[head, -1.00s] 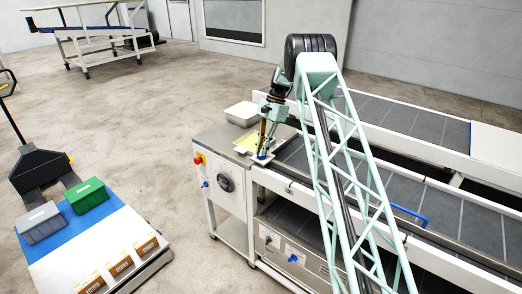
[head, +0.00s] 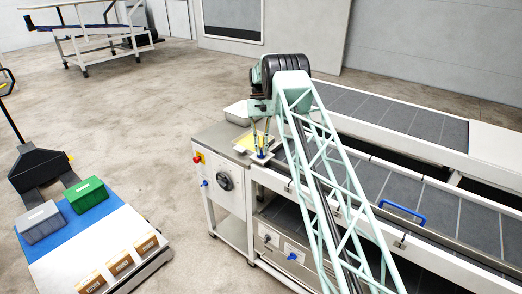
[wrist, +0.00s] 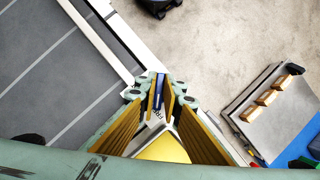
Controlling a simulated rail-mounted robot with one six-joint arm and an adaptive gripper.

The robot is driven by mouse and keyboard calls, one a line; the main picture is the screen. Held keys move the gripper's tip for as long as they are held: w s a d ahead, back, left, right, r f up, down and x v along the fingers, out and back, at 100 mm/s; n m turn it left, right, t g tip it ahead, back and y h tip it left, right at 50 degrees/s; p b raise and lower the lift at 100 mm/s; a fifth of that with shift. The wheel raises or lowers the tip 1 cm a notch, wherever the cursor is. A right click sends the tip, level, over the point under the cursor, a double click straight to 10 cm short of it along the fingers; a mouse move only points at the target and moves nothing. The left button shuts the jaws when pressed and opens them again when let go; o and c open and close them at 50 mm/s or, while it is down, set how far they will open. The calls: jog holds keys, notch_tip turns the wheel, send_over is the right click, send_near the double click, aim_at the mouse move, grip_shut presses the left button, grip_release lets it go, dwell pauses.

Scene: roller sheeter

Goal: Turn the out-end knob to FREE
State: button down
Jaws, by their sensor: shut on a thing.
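The out-end knob (wrist: 158,92) is a blue bar seen edge-on between my fingertips in the wrist view. In the head view, the knob (head: 261,155) shows as a small blue spot on a white plate at the near-left end of the conveyor. My gripper (head: 262,150) points down over it, with one finger on each side. In the wrist view my gripper (wrist: 160,96) is shut on the knob, its yellow-lined fingers close on both sides. The fingers hide most of the knob and its markings, so I cannot read its setting.
A yellow panel (wrist: 168,150) lies close beside the fingers. A white tray (head: 238,112) stands behind. The cabinet front has a red button (head: 198,159) and a black dial (head: 225,180). A blue handle (head: 402,212) rises from the conveyor. A pallet with bins stands left.

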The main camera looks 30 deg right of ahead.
aim_at(261, 148)
jog(key=shift+n, duration=0.5)
jog(key=c, duration=2.8)
grip_release()
jog(key=shift+r, duration=0.15)
jog(key=shift+v, duration=3.2)
jog(key=shift+w+r, duration=0.2)
jog(key=shift+r, duration=0.15)
jog(key=shift+r, duration=0.1)
